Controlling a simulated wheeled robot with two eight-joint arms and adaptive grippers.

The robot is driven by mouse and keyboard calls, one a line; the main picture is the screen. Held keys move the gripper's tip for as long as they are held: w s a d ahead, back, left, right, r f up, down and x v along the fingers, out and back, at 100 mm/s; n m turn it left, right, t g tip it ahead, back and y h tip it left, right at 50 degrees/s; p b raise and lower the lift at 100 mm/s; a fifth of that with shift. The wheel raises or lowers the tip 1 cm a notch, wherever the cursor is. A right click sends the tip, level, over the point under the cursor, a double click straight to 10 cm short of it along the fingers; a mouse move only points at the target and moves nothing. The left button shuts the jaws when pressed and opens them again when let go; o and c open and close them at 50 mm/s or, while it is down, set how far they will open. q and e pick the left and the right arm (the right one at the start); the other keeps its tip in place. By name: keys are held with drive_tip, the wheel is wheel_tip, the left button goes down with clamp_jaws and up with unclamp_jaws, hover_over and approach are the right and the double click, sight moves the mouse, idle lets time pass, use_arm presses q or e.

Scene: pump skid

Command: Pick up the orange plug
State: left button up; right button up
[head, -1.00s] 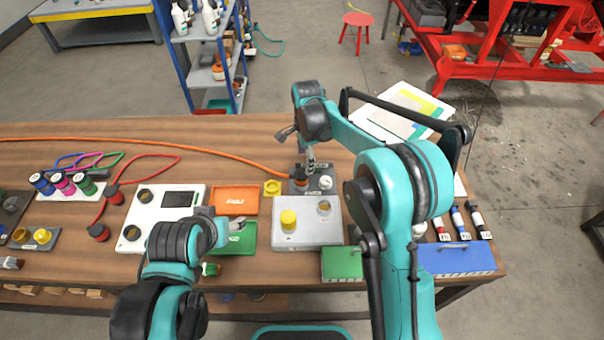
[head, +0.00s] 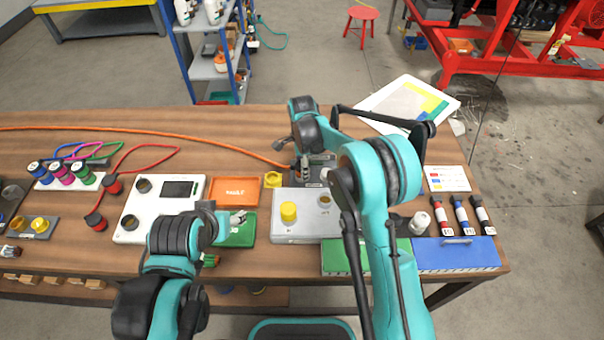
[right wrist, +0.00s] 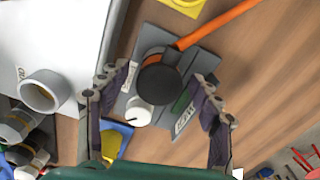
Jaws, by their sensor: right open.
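The orange plug (right wrist: 160,78) has a round black end and an orange cable. In the right wrist view it sits on a dark grey holder (right wrist: 205,62) beside a white round knob. In the head view my right arm hides most of the plug, and the orange cable (head: 150,134) runs to it from the left. My right gripper (right wrist: 160,95) is open, with one finger to each side of the plug and no visible grip on it. My left gripper (head: 238,218) hangs over the green tray; its finger gap is too small to judge.
An orange tray (head: 236,190) and a grey box with a yellow knob (head: 289,211) lie near the holder. Green (head: 345,257) and blue (head: 457,254) boxes stand at the front right. Red plugs (head: 96,222) and coloured cables lie left. The back left table is mostly clear.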

drive_tip(key=c, duration=1.4)
drive_tip(key=shift+r, duration=0.1)
drive_tip(key=shift+r, duration=0.55)
drive_tip(key=r, duration=0.1)
drive_tip(key=r+p, duration=0.1)
drive_tip(key=r, duration=0.1)
drive_tip(key=shift+s+d+r+p, duration=0.3)
drive_tip(key=shift+d+r+p, duration=0.05)
drive_tip(key=shift+d+p, duration=0.05)
drive_tip(key=shift+s+d+r+p, duration=0.35)
drive_tip(key=shift+s+d+r, duration=0.65)
drive_tip(key=shift+s+d, duration=0.25)
drive_tip(key=shift+s+d+r+p, duration=0.4)
drive_tip(key=shift+s+d+r, duration=0.65)
drive_tip(key=shift+s+d, duration=0.25)
drive_tip(key=shift+s+d+r+p, duration=0.35)
drive_tip(key=shift+s+d+r, duration=0.7)
drive_tip(key=shift+d, duration=0.3)
